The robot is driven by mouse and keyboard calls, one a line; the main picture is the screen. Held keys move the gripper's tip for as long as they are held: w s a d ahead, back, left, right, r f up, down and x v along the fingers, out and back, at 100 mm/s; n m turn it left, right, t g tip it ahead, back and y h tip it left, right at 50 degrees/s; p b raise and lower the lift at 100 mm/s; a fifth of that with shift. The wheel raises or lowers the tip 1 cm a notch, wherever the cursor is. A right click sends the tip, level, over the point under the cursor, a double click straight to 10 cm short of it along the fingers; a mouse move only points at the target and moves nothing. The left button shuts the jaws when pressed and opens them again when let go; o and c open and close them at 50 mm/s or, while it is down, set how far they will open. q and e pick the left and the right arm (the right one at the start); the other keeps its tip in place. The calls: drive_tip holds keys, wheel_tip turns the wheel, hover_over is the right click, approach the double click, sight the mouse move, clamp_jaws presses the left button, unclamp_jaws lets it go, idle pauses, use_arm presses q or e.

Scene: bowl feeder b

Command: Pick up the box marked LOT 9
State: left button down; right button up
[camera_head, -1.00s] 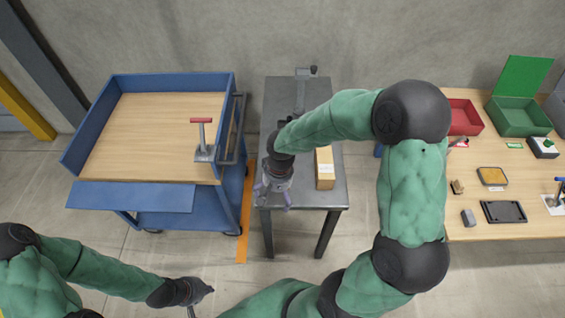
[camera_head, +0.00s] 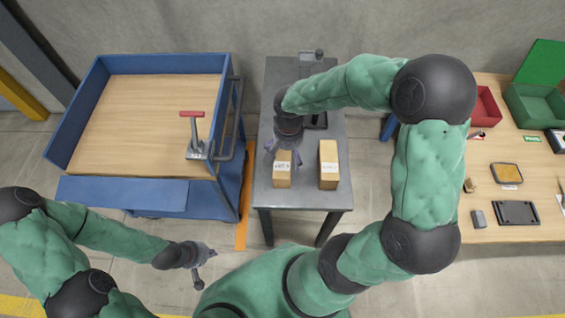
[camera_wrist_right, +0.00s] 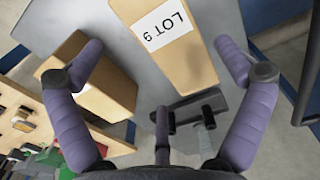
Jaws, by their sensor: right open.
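The box marked LOT 9 (camera_head: 282,172) is a tan carton with a white label, standing on the grey metal table (camera_head: 309,199). In the right wrist view the LOT 9 box (camera_wrist_right: 192,68) shows its label upside down. My right gripper (camera_head: 284,154) is open above the back part of this box. In the wrist view its fingertips (camera_wrist_right: 158,46) are spread to either side of the box, with nothing held. My left gripper (camera_head: 204,264) is low at the front left, away from the table; its jaw opening is unclear.
A second tan box (camera_head: 328,166) stands just right of the LOT 9 box, with a gap between. A dark device (camera_head: 316,122) sits behind them. A blue cart (camera_head: 122,193) is left of the table. A wooden workbench (camera_head: 505,222) with bins is at the right.

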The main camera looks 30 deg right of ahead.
sight(286, 158)
wheel_tip(286, 158, down, 2)
drive_tip(key=shift+w+f, duration=0.1)
drive_tip(key=shift+w+f+b, duration=0.15)
drive_tip(key=shift+f+b, duration=0.65)
drive_tip(key=shift+f, duration=0.5)
drive_tip(key=shift+w+f+b, duration=0.15)
drive_tip(key=shift+f+b, duration=0.65)
drive_tip(key=shift+f, duration=0.45)
drive_tip(key=shift+a, duration=0.1)
drive_tip(key=shift+r, duration=0.1)
drive_tip(key=shift+c, duration=0.3)
drive_tip(key=c, duration=1.4)
